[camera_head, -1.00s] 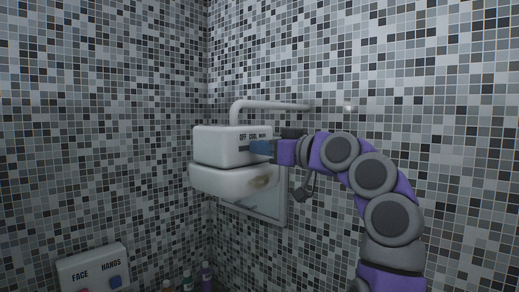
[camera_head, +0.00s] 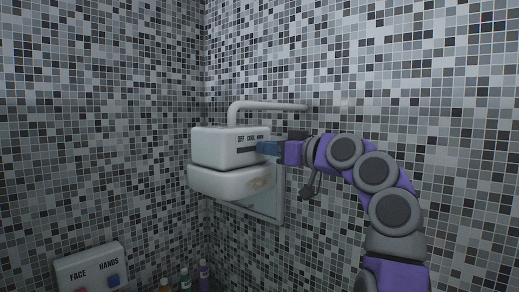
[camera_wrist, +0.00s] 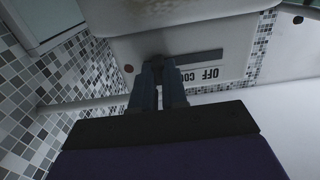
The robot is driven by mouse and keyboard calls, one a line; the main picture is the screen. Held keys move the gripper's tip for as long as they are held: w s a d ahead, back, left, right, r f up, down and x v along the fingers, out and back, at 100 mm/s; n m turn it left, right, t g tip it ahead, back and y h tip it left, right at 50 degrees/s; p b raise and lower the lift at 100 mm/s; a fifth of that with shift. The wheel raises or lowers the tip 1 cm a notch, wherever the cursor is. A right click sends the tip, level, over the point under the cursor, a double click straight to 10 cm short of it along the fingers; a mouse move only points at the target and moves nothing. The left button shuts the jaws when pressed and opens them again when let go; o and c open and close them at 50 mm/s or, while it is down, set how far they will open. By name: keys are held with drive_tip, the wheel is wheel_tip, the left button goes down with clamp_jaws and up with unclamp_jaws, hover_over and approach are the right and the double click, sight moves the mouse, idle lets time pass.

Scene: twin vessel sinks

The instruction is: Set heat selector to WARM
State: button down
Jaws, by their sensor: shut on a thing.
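The white wall unit (camera_head: 222,146) carries the heat selector, with the labels OFF, COOL and WARM above a dark slot (camera_head: 243,149). My gripper (camera_head: 266,147) reaches in from the right, its blue fingers at the slot's right end, below and just past WARM. In the wrist view the unit appears upside down; my gripper (camera_wrist: 160,66) is at the left end of the slot (camera_wrist: 200,58), away from OFF. The fingers are shut on the selector knob, which they mostly hide. They also cover the WARM label there.
A white pipe (camera_head: 268,105) runs above the unit along the tiled wall. A mirror-like panel (camera_head: 269,203) sits below it. A red dot (camera_wrist: 129,68) shows on the unit.

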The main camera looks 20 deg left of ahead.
drive_tip(key=c, duration=1.5)
unclamp_jaws()
drive_tip(key=shift+w+d+r, duration=0.1)
drive_tip(key=shift+d+r, duration=0.05)
drive_tip(key=shift+d, duration=0.1)
drive_tip(key=shift+c, duration=0.2)
drive_tip(key=o, duration=0.4)
drive_tip(key=shift+w+d, duration=0.15)
drive_tip(key=shift+d, duration=0.3)
drive_tip(key=b+v, duration=0.5)
drive_tip(key=v, duration=1.2)
drive_tip(key=shift+d+b, duration=0.2)
drive_tip(key=shift+b, duration=0.1)
